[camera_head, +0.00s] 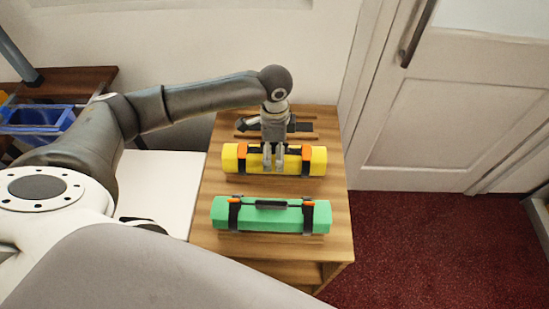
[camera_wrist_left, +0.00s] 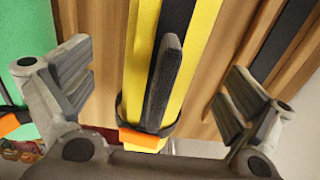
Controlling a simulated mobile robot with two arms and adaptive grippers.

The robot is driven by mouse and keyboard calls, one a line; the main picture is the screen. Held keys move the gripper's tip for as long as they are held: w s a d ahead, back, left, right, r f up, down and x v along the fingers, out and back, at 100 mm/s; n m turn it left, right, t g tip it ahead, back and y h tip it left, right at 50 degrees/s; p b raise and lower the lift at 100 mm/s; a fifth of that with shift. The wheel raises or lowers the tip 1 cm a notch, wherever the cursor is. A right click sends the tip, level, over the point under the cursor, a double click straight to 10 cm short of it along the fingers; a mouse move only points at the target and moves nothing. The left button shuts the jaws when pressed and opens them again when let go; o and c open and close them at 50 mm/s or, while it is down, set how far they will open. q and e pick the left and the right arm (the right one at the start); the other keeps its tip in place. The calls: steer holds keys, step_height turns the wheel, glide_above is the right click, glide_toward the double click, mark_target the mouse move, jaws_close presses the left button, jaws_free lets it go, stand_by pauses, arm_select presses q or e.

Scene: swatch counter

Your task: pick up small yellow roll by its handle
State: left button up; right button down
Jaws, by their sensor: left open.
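The yellow roll (camera_head: 318,160) lies across the wooden counter, behind the green roll (camera_head: 255,218). It has dark straps with orange tabs near both ends. My left gripper (camera_head: 273,165) points down over the middle of the yellow roll and hides part of it. In the left wrist view my left gripper (camera_wrist_left: 155,90) is open, one finger on each side of the yellow roll (camera_wrist_left: 198,35). The roll's dark handle (camera_wrist_left: 163,85) stands up between the fingers, with a gap on both sides. My right gripper is not in view.
The wooden counter (camera_head: 212,190) has dark slots and a dark object (camera_head: 300,127) behind the yellow roll. The green roll, with its own dark handle, lies close in front. A blue bin (camera_head: 40,122) stands at the left. A white door (camera_head: 430,130) and red carpet are at the right.

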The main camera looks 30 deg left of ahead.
mark_target(274, 152)
arm_select(q)
step_height(274, 152, down, 4)
steer(key=shift+f, duration=0.15)
steer(key=c, duration=1.2)
steer(key=shift+o, duration=0.2)
